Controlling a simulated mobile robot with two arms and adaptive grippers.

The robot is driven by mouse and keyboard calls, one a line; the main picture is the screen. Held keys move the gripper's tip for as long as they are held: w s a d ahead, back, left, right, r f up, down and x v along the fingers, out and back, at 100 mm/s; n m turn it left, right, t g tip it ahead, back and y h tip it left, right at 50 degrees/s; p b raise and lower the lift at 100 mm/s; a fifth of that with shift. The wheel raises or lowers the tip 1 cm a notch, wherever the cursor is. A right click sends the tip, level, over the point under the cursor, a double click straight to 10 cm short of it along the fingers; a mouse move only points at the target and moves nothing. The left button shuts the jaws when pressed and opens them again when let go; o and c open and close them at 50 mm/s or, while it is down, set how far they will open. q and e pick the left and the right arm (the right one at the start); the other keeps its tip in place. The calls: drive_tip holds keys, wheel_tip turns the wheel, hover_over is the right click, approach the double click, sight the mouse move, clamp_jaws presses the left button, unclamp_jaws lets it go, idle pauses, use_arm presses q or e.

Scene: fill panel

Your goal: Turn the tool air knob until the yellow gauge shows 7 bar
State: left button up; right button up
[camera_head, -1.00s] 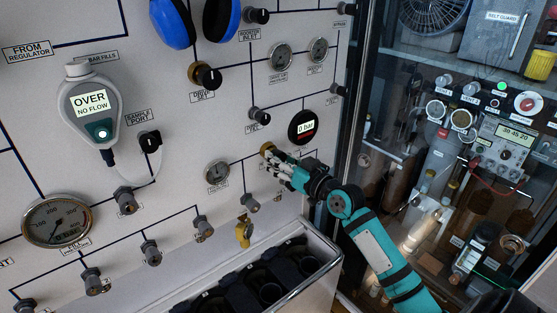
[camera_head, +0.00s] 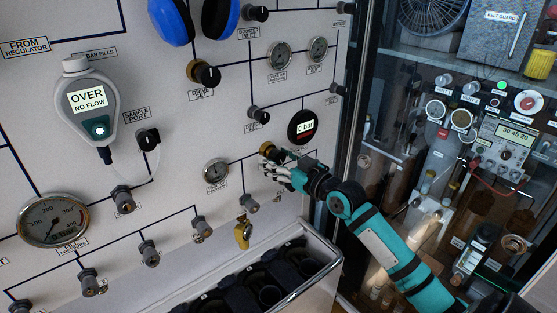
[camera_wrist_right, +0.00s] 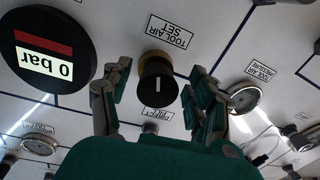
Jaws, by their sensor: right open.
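The tool air knob (camera_wrist_right: 157,88) is black with a white line on a brass base, under a "TOOL AIR SET" label in the right wrist view. In the head view the knob (camera_head: 266,148) is partly hidden by my fingers. My right gripper (camera_wrist_right: 160,78) is open, with a finger on each side of the knob; gaps show between them. It also shows in the head view (camera_head: 274,159). A small round gauge (camera_wrist_right: 244,97) labelled "TOOL AIR PRESSURE" sits beside it; its needle is too small to read. No clearly yellow gauge shows. My left gripper is not in view.
A black round display (camera_wrist_right: 45,48) beside the knob reads 0 bar. A metal-rimmed bin (camera_head: 325,268) stands below the panel. A glass cabinet (camera_head: 450,150) is at right.

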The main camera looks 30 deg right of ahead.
drive_tip(key=shift+s, duration=0.1)
drive_tip(key=s+d, duration=0.1)
drive_tip(key=s, duration=1)
drive_tip(key=shift+s+d, duration=0.35)
idle(2.2)
